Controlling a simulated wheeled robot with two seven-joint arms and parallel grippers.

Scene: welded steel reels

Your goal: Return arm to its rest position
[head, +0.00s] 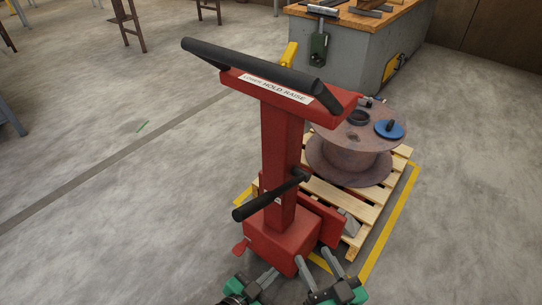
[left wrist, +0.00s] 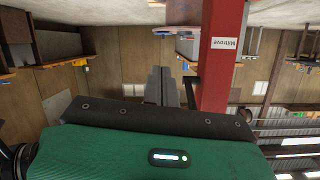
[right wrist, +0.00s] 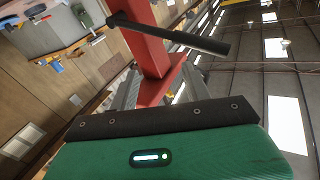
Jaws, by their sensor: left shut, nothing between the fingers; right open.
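My left gripper (head: 275,272) is low in the head view, in front of the base of the red lift truck (head: 280,150). Its fingers are together and empty, which also shows in the left wrist view (left wrist: 160,82). My right gripper (head: 313,253) is just to its right, with its fingers apart and nothing between them. In the right wrist view its fingers (right wrist: 153,90) stand either side of the red post, which appears beyond them. Both grippers look apart from the truck, though the gap is hard to judge. The black handle bar (head: 265,68) tops the post.
A rusty steel reel (head: 350,160) with a blue disc (head: 389,129) stands on a wooden pallet (head: 345,199) behind the truck. A black lever (head: 270,195) sticks out from the post. A workbench (head: 345,45) stands at the back.

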